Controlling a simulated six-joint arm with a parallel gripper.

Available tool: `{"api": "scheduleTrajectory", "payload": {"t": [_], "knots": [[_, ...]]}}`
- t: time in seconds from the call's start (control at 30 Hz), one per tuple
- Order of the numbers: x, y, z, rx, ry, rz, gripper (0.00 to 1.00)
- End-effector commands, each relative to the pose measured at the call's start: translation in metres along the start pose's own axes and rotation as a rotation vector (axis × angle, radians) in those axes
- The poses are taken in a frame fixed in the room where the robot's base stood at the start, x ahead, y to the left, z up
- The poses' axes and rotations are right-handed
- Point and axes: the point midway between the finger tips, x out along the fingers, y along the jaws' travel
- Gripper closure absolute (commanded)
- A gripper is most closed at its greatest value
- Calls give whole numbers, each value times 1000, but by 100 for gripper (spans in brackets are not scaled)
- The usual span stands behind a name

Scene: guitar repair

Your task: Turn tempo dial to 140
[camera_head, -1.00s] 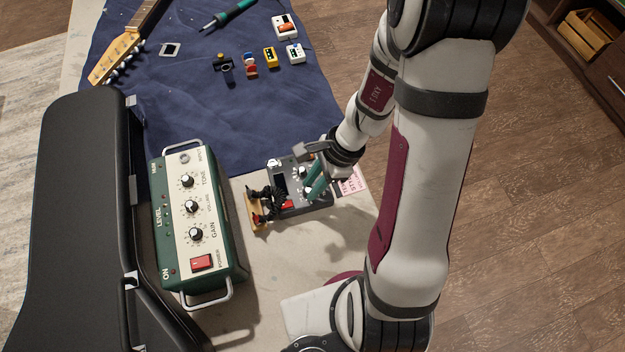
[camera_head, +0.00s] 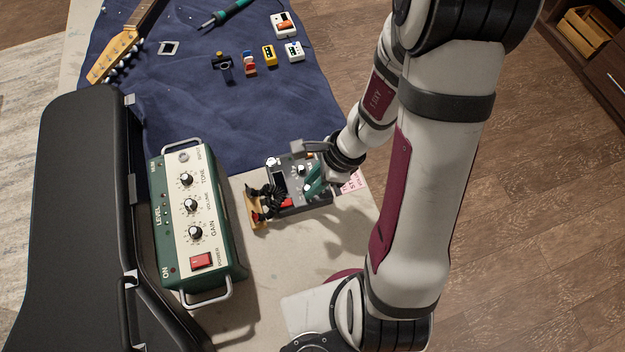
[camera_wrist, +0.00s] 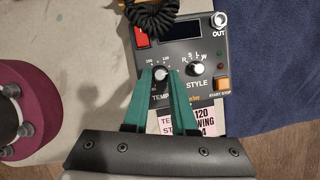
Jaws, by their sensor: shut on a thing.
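The dark grey rhythm box (camera_head: 297,183) lies on the bench beside the green amplifier. In the wrist view its tempo dial (camera_wrist: 160,73), a black knob with a light top, sits between the green fingers of my gripper (camera_wrist: 163,74). The gripper is shut on the dial, with a finger at its left and right sides. Numbers are printed around the dial, too small to read surely. The style dial (camera_wrist: 197,68) is to the right, with letters around it. In the head view my gripper (camera_head: 314,180) hides part of the box.
A pink note (camera_wrist: 201,122) with partly covered text lies below the box. A coiled black cable (camera_wrist: 152,16) is beside the red switch (camera_wrist: 141,38). An orange button (camera_wrist: 222,84) is near the right finger. The green amplifier (camera_head: 236,225) stands left of the box.

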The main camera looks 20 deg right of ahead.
Motion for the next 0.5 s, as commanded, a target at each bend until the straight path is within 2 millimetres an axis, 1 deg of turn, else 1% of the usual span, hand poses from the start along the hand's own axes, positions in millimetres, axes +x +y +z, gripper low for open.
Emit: {"api": "scheduleTrajectory", "payload": {"t": [0.03,0.17,0.2,0.5], "knots": [[0,0,0,0,0,0,71],[0,0,0,0,0,0,48],[0,0,0,-1,0,0,45],[-2,0,0,-2,-1,-1,45]]}}
